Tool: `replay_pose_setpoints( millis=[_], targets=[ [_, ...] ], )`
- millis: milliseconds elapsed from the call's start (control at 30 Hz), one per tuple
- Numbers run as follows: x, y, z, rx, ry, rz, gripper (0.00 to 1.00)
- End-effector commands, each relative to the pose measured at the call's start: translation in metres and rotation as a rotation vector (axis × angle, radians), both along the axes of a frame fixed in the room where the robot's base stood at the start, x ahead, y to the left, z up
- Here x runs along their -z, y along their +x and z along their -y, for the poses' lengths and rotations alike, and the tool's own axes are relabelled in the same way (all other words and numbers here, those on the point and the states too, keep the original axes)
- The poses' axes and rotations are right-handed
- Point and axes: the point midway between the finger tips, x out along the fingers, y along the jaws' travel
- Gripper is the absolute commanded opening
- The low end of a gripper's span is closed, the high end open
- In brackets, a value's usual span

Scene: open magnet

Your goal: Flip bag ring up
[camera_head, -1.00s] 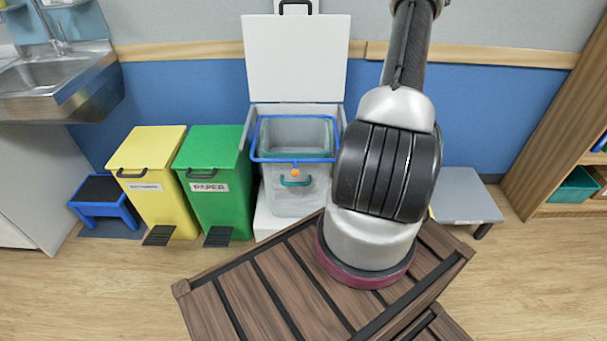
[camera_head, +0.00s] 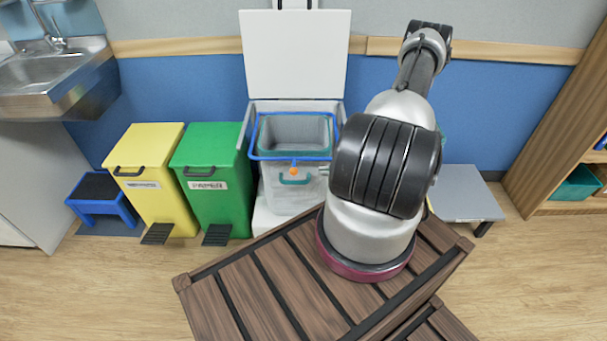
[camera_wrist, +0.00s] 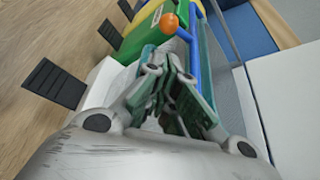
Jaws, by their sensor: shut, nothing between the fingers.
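An orange knob (camera_head: 293,171) is at the ring's front. In the wrist view, the orange knob (camera_wrist: 169,22) and a blue length of the ring (camera_wrist: 193,58) show just beyond my gripper (camera_wrist: 177,62). My gripper is shut and empty, close to the ring; I cannot tell whether it touches it. In the head view my arm hides most of the gripper.
The white lid (camera_head: 296,55) stands upright behind the bin. A green bin (camera_head: 212,190) and a yellow bin (camera_head: 150,185) stand to its left, with pedals in front. A brown slatted wooden surface (camera_head: 255,290) is in front. A grey low table (camera_head: 468,195) is to the right.

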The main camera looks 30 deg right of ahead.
Motion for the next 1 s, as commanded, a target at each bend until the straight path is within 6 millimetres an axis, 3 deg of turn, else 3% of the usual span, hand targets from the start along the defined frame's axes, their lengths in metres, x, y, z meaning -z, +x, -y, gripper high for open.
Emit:
replay_pose_setpoints(
  millis=[167,600,1000],
  targets=[
    [0.005,0.009,-0.009,-0.002,0.002,-0.001,0.00],
    [0.031,0.060,-0.054,-0.003,0.002,-0.002,0.00],
    [0.036,0.070,-0.062,0.000,0.001,-0.001,0.00]
  ],
)
